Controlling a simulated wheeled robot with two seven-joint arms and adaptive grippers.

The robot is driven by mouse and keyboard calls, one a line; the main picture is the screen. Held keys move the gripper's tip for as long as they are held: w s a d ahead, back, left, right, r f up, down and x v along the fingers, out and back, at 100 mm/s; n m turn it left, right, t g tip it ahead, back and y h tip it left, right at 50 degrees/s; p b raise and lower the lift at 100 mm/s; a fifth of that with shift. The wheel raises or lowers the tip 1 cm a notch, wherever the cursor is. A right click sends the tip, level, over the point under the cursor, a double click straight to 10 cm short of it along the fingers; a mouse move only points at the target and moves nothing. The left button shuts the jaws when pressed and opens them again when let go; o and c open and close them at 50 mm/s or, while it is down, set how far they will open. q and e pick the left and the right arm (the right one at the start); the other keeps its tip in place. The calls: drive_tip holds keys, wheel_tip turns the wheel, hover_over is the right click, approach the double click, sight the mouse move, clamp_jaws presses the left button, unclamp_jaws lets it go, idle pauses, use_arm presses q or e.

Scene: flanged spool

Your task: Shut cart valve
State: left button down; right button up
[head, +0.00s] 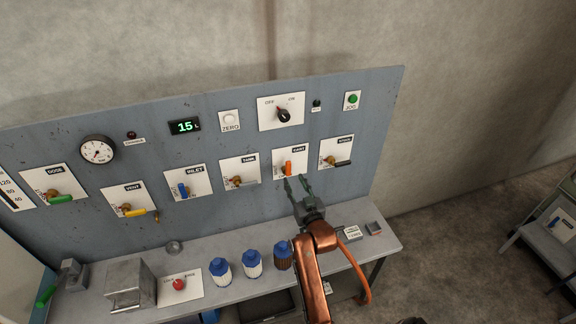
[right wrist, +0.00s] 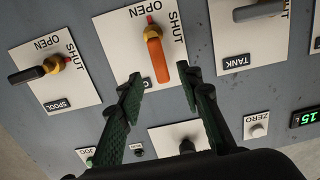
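The cart valve (head: 288,168) has an orange lever on a white plate, right of centre on the panel. In the right wrist view its orange lever (right wrist: 157,60) extends from a brass hub toward the partly hidden plate label. The red mark on the hub is on the OPEN side. My right gripper (head: 295,181) is open and empty, just below the valve in the head view. In the right wrist view its two green fingers (right wrist: 162,80) are apart, with the lever's end between their tips in the picture; contact cannot be told. My left gripper is not in view.
The tank valve (head: 240,181) and spool valve (head: 338,161) flank the cart valve. A rotary OFF/ON switch (head: 283,115) sits above. Blue-capped bottles (head: 252,264) stand on the bench (head: 215,301) below. The panel face between the valves and the bench is mostly clear.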

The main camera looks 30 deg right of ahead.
sight(289, 166)
drive_tip(key=w, duration=0.2)
drive_tip(key=w+d+r, duration=0.1)
drive_tip(key=w, duration=0.1)
drive_tip(key=w+p, duration=0.1)
drive_tip(key=w, duration=0.1)
drive_tip(key=shift+w+d+r, duration=0.25)
drive_tip(key=shift+w+d, duration=0.05)
drive_tip(key=shift+x, duration=0.85)
drive_tip(key=shift+s, duration=0.1)
clamp_jaws()
